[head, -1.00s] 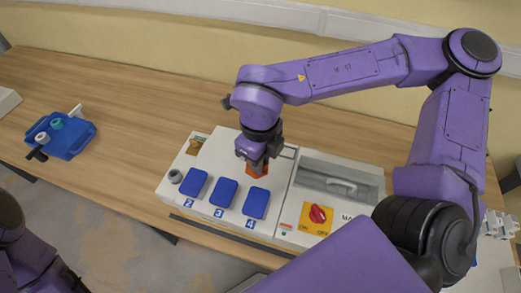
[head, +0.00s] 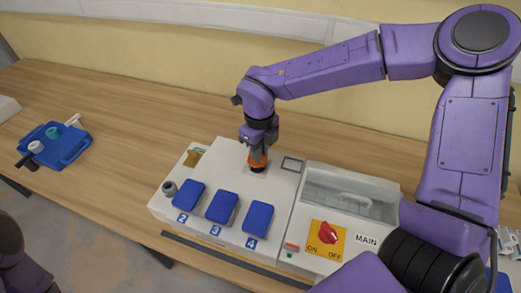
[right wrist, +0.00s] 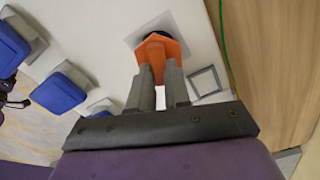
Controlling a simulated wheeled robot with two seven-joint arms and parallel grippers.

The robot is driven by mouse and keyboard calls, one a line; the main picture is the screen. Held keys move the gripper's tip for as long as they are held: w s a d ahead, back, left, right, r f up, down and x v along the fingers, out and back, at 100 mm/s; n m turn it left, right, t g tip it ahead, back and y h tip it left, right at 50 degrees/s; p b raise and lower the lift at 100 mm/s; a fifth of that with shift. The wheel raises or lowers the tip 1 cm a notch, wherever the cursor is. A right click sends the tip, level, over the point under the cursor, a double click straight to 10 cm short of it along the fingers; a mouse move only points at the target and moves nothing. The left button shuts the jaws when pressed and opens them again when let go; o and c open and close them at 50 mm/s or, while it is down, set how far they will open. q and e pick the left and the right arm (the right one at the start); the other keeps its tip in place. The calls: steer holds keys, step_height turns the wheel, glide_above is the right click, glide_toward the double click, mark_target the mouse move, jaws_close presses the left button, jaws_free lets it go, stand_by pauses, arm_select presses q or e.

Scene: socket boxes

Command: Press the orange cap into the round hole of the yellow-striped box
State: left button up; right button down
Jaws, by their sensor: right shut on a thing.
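My right gripper (head: 258,147) is shut on the orange cap (head: 257,158), over the back part of the white socket box (head: 228,158). In the right wrist view the two fingers (right wrist: 158,80) pinch the orange cap (right wrist: 172,48), which sits over a grey square seat (right wrist: 136,38). A dark round area (right wrist: 157,38) shows at the cap's far side. The cap hides most of the seat, and I cannot tell if it touches or hovers just above. No yellow stripe is clear on this box. My left gripper is out of view.
Blue flaps (head: 222,207) numbered 2, 3 and 4 line the box front. An empty square frame (head: 292,164) lies right of the cap. A red switch (head: 327,233) on a yellow plate is further right. A blue tray (head: 72,147) with small parts stands left; the table between is clear.

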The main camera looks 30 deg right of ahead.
steer(key=shift+f, duration=0.4)
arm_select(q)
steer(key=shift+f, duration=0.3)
arm_select(e)
steer(key=shift+r, duration=0.2)
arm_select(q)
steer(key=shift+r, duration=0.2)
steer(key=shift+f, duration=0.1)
arm_select(e)
steer(key=shift+f, duration=0.25)
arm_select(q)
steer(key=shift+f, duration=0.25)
arm_select(e)
steer(key=shift+f, duration=0.6)
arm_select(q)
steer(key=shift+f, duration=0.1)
arm_select(e)
steer(key=shift+f+b, duration=0.4)
steer(key=shift+f, duration=0.05)
steer(key=c, duration=1)
jaws_free()
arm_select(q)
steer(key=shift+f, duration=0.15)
